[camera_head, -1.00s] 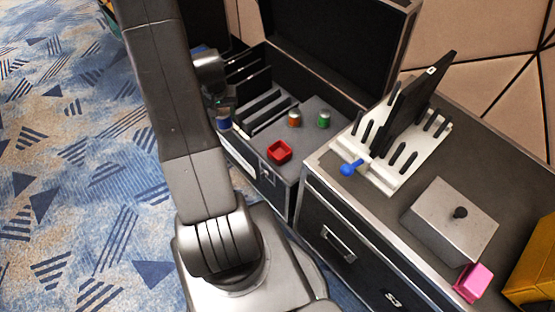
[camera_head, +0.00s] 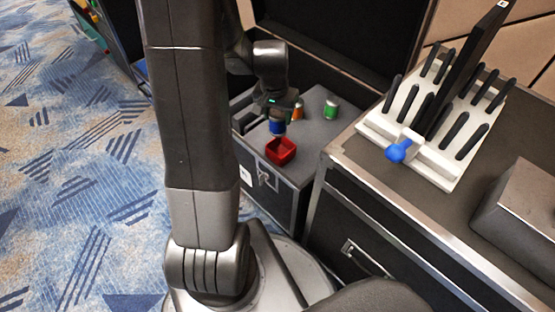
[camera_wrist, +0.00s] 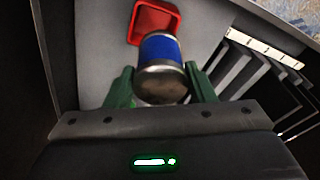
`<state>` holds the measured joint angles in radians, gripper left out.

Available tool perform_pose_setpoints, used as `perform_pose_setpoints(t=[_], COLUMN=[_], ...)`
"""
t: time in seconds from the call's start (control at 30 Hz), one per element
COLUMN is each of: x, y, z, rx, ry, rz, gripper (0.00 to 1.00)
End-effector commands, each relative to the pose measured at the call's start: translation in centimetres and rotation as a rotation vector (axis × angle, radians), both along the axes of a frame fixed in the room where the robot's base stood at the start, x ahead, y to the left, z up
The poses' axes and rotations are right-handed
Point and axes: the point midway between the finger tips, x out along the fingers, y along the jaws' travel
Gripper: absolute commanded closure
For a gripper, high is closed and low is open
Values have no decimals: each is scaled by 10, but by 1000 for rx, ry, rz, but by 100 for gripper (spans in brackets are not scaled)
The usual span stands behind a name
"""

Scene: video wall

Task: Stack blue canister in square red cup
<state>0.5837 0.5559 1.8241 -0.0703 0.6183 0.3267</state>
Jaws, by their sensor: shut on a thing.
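The blue canister (camera_head: 278,127) has a blue band and metal ends. My gripper (camera_head: 277,112) is shut on it and holds it just behind and slightly left of the red cup in the head view. In the wrist view, the canister (camera_wrist: 161,62) sits between the green fingers of my gripper (camera_wrist: 160,85). The square red cup (camera_head: 281,151) stands open side up on the grey case top. It also shows in the wrist view (camera_wrist: 140,30), partly hidden behind the canister. I cannot tell the exact gap between canister and cup.
A green canister (camera_head: 331,107) and an orange canister (camera_head: 298,113) stand behind the cup. Slotted dividers (camera_wrist: 250,75) lie beside the grey top. A white rack (camera_head: 440,165) with black pegs and a blue knob (camera_head: 398,152) stands on the right case.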

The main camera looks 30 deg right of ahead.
Motion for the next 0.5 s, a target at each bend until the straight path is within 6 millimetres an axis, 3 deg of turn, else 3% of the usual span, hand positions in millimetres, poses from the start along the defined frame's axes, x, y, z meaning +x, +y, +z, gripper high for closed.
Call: perform_pose_setpoints(t=[0.23, 0.5], x=[-12, -13], y=[-10, -9], z=[-21, -68], rx=[1, 2], ry=[1, 2], rz=[-40, -41], gripper=[81, 81])
